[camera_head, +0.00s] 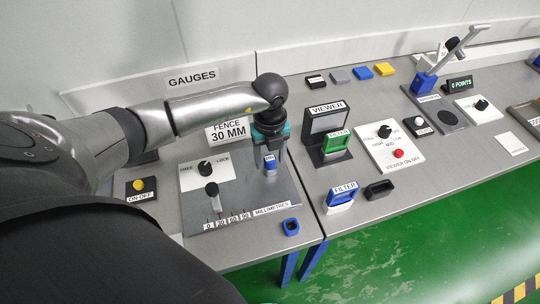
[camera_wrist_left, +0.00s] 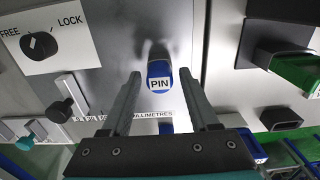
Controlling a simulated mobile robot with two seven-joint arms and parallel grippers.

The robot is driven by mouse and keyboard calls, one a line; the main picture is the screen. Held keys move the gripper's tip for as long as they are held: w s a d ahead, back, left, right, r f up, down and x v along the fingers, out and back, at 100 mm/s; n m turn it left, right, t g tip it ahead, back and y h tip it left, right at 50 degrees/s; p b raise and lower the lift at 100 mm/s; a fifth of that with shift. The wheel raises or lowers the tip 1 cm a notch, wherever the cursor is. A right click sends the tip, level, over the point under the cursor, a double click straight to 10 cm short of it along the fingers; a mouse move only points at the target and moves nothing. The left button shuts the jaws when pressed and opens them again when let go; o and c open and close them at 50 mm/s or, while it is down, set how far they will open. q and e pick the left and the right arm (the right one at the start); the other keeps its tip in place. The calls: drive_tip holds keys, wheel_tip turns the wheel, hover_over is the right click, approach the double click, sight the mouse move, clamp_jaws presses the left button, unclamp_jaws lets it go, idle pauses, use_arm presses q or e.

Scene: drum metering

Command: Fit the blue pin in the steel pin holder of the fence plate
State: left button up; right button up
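The blue pin (camera_head: 270,163), with a white PIN label, is over the right part of the grey fence plate (camera_head: 235,190). In the left wrist view the pin (camera_wrist_left: 159,70) shows between the fingers, with a gap on each side. A grey shape lies just behind it there; I cannot tell if this is the steel pin holder or a shadow, nor if the pin is seated. My left gripper (camera_head: 271,147) points down at the pin, and it shows open in the left wrist view (camera_wrist_left: 160,82). My right gripper is out of view.
The FREE/LOCK knob (camera_head: 205,168) and a slider knob (camera_head: 212,189) stand left of the pin. A small blue socket (camera_head: 291,226) is near the table's front edge. The viewer (camera_head: 326,132) and blue filter (camera_head: 341,196) stand to the right, across a table seam.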

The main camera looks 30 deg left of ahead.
sight(270, 158)
use_arm(q)
drive_tip(key=shift+o, duration=0.7)
wheel_tip(270, 158, up, 15)
drive_tip(key=shift+r+p, duration=0.15)
drive_tip(key=shift+p, duration=0.15)
idle(0.7)
